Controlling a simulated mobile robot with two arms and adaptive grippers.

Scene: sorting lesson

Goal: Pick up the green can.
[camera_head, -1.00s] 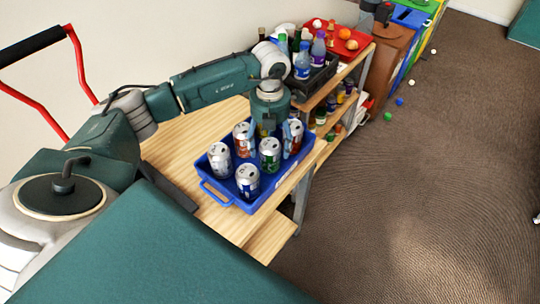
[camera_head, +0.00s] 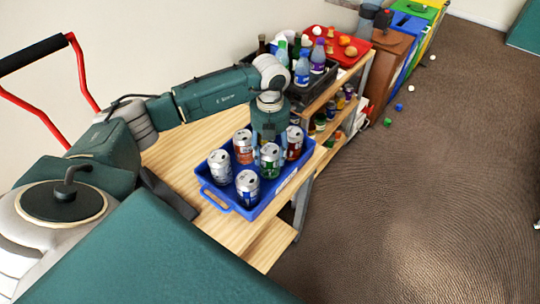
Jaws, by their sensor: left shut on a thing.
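The green can (camera_head: 269,163) stands upright in a blue tray (camera_head: 253,210) on the wooden shelf top, at the tray's right side. My left gripper (camera_head: 270,153) points down over the can and is shut on it, with a pale blue finger on either side of its upper part. The can still appears to be down in the tray among the others. My right gripper is not in view.
Silver-and-red cans (camera_head: 243,147) and silver-and-blue cans (camera_head: 247,186) stand close around the green can. Behind are a black crate (camera_head: 319,84) with bottles and a red tray (camera_head: 352,58). Bare wood (camera_head: 190,145) lies left of the tray; small balls (camera_head: 388,122) lie on the floor.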

